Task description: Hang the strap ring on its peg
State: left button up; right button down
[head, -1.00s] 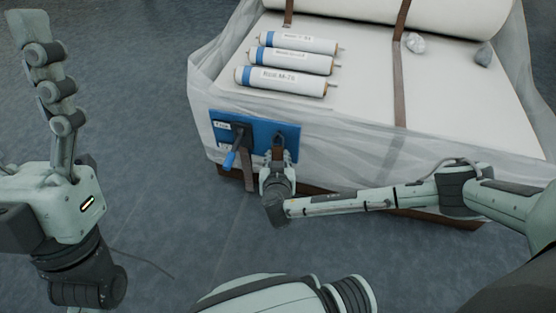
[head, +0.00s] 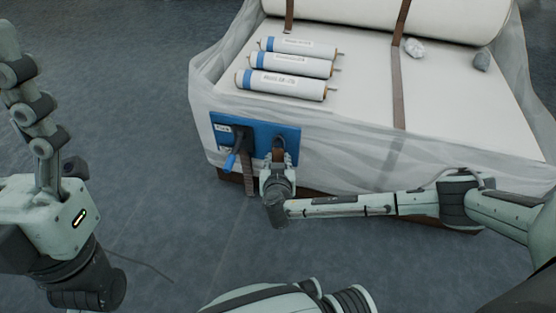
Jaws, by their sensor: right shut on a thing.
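A blue panel (head: 262,130) is fixed to the front of the wrapped, pale block. My right gripper (head: 279,163) is at the right part of the panel, shut on a small dark brown piece, which looks like the strap ring (head: 279,144). The ring lies close against the panel; I cannot tell whether it is around a peg, as the gripper and ring hide that spot.
Three labelled white rolls with blue bands (head: 290,65) lie on top of the block (head: 360,105). A large roll (head: 350,8) lies behind. The floor (head: 150,150) at left is clear.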

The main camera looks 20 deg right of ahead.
dwell(0.3)
jog(key=c, duration=1.1)
grip_release()
